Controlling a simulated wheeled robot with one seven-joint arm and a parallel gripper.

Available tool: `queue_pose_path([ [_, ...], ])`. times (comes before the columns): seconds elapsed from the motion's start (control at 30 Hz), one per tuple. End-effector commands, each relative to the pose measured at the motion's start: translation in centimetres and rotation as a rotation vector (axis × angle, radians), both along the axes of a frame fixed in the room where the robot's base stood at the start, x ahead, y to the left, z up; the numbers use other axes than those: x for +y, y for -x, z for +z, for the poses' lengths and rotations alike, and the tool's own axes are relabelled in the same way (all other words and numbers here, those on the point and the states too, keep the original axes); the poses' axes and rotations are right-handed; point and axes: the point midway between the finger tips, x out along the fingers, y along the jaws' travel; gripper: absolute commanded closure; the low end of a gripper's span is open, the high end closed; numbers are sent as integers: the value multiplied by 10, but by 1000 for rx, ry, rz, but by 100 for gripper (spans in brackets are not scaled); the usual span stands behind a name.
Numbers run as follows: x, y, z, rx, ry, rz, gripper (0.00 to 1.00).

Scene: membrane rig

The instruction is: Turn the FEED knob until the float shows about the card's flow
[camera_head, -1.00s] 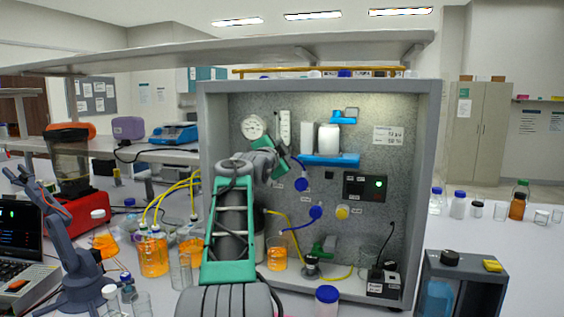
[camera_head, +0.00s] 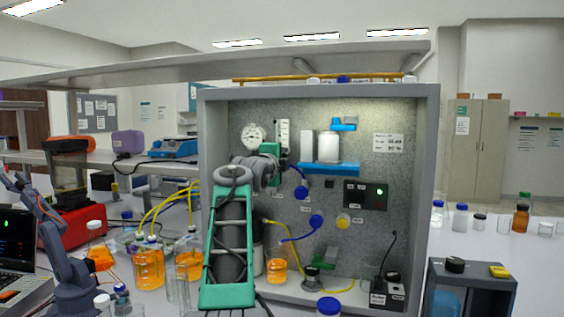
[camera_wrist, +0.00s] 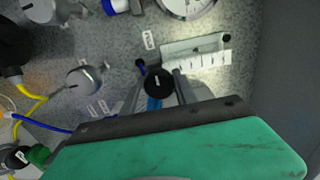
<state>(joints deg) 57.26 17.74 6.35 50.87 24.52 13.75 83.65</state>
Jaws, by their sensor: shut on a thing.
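My gripper (camera_wrist: 158,90) is at the panel, its two fingers on either side of a black knob (camera_wrist: 158,80) with a white pointer line. It is shut on this knob, at the lower end of the flow meter (camera_wrist: 196,54). Which label marks the knob as FEED cannot be read. The flow meter, a clear block with a white scale, also shows in the head view (camera_head: 283,133), its lower part hidden by my gripper (camera_head: 273,158). The float's height cannot be made out. The card (camera_head: 388,143) is on the panel's upper right; its text is too small to read.
A round dial gauge (camera_head: 253,136) is left of the flow meter. A blue shelf (camera_head: 330,168) with white bottles is to the right. Blue valve knobs (camera_head: 301,192) and tubing lie below. The rig's side wall (camera_head: 426,200) bounds the right.

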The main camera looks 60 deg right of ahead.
Motion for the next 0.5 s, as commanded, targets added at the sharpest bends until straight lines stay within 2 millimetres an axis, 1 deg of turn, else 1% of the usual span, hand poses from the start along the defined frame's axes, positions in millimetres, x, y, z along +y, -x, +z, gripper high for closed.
queue_pose_path([
  [0.37,0,0,0,-3,0,0,100],
  [0.4,0,0,0,-3,0,0,63],
  [0.5,0,0,0,-3,0,0,55],
])
